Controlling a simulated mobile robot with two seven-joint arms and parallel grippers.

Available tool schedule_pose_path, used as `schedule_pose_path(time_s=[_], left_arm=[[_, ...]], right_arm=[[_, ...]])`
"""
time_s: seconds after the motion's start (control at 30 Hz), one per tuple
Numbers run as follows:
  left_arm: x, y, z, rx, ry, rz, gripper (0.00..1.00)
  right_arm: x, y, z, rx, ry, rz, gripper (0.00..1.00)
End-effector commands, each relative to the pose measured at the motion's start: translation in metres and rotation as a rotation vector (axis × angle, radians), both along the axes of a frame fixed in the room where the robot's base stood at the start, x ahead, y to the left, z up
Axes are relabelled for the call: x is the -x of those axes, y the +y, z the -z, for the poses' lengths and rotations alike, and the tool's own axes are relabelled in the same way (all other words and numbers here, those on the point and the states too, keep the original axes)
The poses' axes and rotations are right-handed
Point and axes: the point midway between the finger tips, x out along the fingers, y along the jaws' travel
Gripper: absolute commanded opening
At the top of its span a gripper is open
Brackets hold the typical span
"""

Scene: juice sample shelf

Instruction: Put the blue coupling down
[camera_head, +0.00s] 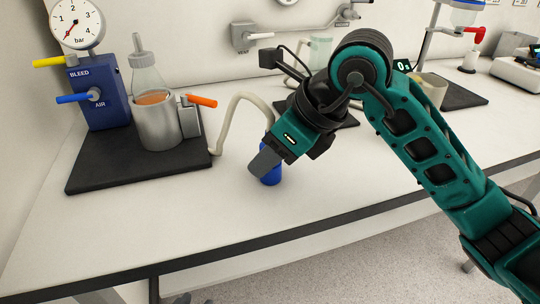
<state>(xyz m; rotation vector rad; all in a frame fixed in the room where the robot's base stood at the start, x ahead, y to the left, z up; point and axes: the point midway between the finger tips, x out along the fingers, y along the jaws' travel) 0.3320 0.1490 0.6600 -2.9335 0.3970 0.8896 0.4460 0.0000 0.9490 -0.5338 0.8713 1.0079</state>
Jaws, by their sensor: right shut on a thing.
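The blue coupling (271,176) shows just below my right gripper (265,164), near the middle of the white bench. It is a short blue cylinder, and its upper part is hidden behind the gripper's grey fingers. My right gripper is shut on it, reaching down and to the left from the teal arm. The coupling is at or just above the bench top; I cannot tell whether it touches. My left gripper is not in view.
A black mat (138,168) at left carries a blue gauge block (97,92) and a metal cup (158,128) with a flask. A pale hose (226,122) curves beside my right gripper. The white bench top (150,225) in front is clear up to its dark edge.

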Motion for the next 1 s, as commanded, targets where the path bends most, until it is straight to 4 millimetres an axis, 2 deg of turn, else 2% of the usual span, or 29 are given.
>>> schedule_pose_path(time_s=[0.33, 0.37, 0.6, 0.87, 1.0], left_arm=[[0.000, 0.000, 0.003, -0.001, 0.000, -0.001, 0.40], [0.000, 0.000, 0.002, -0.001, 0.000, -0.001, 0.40], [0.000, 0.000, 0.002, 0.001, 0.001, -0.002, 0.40], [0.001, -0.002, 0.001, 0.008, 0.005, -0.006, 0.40], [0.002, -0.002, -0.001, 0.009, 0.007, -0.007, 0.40]], right_arm=[[0.000, 0.000, 0.004, 0.000, -0.002, 0.000, 0.00], [0.000, 0.000, 0.002, -0.001, -0.001, 0.001, 0.40], [0.000, 0.000, 0.002, 0.000, 0.000, 0.000, 0.63], [0.000, 0.000, 0.000, -0.001, 0.000, 0.000, 0.63], [0.002, -0.006, -0.011, 0.000, -0.003, 0.002, 0.63]])
